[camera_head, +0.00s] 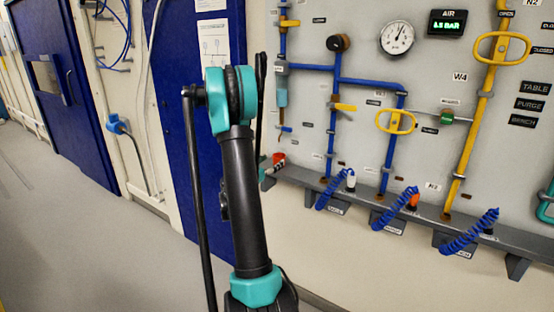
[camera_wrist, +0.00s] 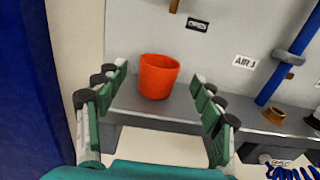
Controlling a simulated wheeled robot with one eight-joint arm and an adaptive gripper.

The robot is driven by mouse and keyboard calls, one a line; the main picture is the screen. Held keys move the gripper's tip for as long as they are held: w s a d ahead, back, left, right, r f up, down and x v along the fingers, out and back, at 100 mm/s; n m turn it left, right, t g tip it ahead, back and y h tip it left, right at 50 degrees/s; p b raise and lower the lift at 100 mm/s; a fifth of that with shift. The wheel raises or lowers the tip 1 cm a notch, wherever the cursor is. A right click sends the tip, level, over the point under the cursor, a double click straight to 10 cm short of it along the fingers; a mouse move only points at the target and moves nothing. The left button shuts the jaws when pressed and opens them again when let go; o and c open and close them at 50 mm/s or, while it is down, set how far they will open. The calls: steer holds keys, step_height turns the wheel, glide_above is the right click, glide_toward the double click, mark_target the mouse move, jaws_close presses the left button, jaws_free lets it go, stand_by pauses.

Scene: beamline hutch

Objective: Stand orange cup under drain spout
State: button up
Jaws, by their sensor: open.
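The orange cup (camera_wrist: 158,77) stands upright on the grey ledge (camera_wrist: 160,114) in the wrist view. In the head view the cup (camera_head: 279,158) shows small at the ledge's left end. My gripper (camera_wrist: 159,80) is open, with one finger to the left of the cup and one to the right. Gaps show between the cup and both fingertips, and neither finger appears to touch it. A brown pipe end (camera_wrist: 174,6), likely the drain spout, shows at the top edge, above and slightly right of the cup. Most of it is out of that view.
The ledge runs right along the panel with coiled blue hoses (camera_head: 390,215) hanging from it. A blue pipe (camera_wrist: 290,60) with a brown fitting is right of my gripper. A blue door-like panel (camera_wrist: 35,80) is at the left. The floor (camera_head: 60,230) is clear.

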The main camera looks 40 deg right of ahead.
steer(key=s+a+f+m+g+y, duration=0.1)
steer(key=s+a+f+m+y, duration=0.3)
steer(key=s+a+m, duration=0.3)
steer(key=s+a+f+m+g+y, duration=0.1)
steer(key=s+a+f+m+y, duration=0.3)
steer(key=a, duration=1.4)
steer(key=s+a+f+m+y, duration=0.3)
steer(key=s+a+m+y, duration=0.5)
steer(key=s+a+m, duration=0.3)
steer(key=s+a, duration=0.2)
steer(key=s, duration=0.2)
steer(key=shift+f+g+y, duration=0.3)
steer(key=shift+f+g, duration=0.1)
steer(key=shift+d, duration=0.15)
